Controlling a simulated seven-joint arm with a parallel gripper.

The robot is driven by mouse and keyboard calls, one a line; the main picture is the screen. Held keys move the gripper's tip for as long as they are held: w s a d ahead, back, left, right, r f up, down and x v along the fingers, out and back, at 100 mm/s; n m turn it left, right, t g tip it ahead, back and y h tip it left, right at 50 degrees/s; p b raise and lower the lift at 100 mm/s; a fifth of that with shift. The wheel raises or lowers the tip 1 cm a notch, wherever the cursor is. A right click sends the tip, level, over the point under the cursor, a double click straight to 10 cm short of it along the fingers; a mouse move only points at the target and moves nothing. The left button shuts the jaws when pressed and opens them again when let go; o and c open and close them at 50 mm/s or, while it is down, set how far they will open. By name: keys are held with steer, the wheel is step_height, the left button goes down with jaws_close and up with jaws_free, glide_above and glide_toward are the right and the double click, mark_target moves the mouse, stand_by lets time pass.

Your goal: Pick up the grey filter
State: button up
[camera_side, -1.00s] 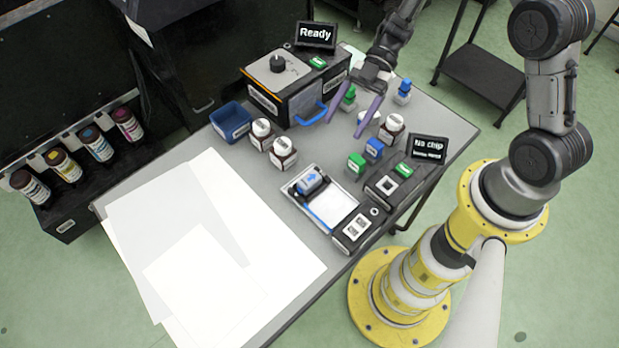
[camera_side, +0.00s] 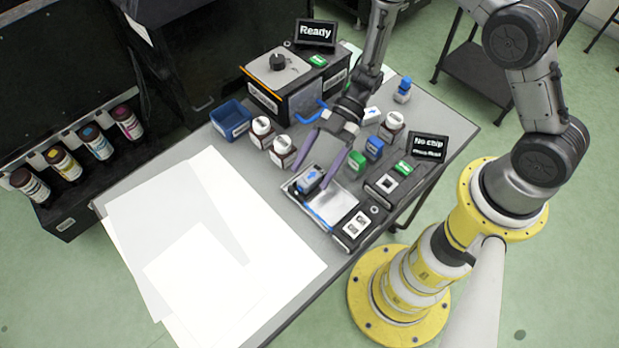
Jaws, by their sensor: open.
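A small block with a blue arrow label (camera_side: 309,184) lies at the upper left of a shallow silver tray (camera_side: 345,197). It looks like the grey filter, though its grey sides barely show. My gripper (camera_side: 312,177) is open, with its two purple-grey fingers pointing down at the block, one on each side in this view. I cannot tell whether they are still above it or down around it. A second pale piece with an arrow mark (camera_side: 371,114) lies farther back, behind the gripper.
White-capped bottles (camera_side: 283,151) and a blue bin (camera_side: 232,120) stand left of the gripper. Green (camera_side: 355,162) and blue (camera_side: 374,148) blocks stand close on the right. A black machine (camera_side: 292,85) is behind, and a "No chip" display (camera_side: 429,147) at right. White sheets (camera_side: 190,240) cover the front left.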

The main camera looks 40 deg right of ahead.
steer(key=shift+a+f, duration=0.15)
steer(key=shift+a, duration=0.15)
jaws_close()
stand_by(0.3)
